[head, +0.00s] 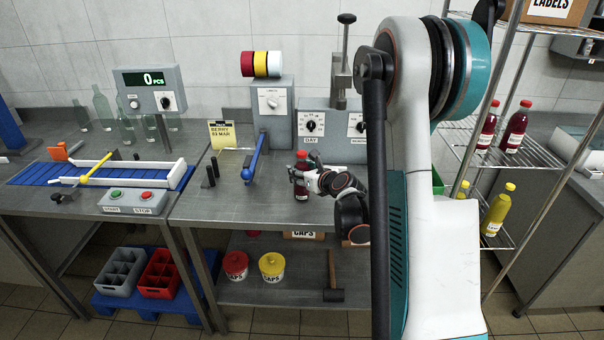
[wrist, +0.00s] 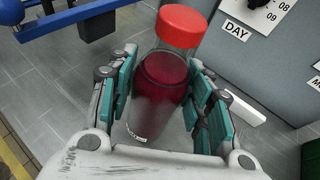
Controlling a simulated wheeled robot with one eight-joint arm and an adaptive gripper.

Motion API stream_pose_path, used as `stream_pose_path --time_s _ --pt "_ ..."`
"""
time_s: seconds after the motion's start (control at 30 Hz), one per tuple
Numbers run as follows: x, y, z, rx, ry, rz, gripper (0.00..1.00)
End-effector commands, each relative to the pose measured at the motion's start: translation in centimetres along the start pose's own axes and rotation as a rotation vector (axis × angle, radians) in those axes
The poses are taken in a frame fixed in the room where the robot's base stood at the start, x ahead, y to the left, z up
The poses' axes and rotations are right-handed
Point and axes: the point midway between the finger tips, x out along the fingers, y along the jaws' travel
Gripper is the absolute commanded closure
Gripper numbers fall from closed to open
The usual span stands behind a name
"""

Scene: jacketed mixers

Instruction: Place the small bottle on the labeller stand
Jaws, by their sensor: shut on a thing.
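The small bottle (wrist: 160,90) has a red cap and dark red contents, and stands between the teal finger pads of my gripper (wrist: 163,105) in the wrist view. My gripper is shut on it. In the head view the bottle (head: 301,180) is upright, at or just above the grey metal bench; I cannot tell whether its base touches.
A grey DAY dial box (head: 325,128) stands behind the bottle. A conveyor with a yellow arm (head: 97,172) and a START/STOP box (head: 132,202) are at left. A wire rack with red bottles (head: 513,127) and yellow bottles is at right. Bench space in front of the bottle is clear.

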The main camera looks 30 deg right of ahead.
Motion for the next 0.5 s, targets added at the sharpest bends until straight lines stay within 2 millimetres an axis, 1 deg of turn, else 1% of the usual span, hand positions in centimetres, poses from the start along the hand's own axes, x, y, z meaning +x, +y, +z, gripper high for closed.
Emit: stream_pose_path --time_s 0.23,0.27,0.3,0.33,0.5 --pt "0.11 -0.01 -0.3 0.0 -0.001 0.0 1.0" --pt "0.08 0.0 -0.24 0.0 0.0 0.0 0.47" --pt "0.07 0.0 -0.2 0.0 0.0 0.0 0.38" --pt "0.07 0.0 -0.19 0.0 0.0 0.0 0.34" --pt "0.06 0.0 -0.18 0.0 0.0 0.0 0.34"
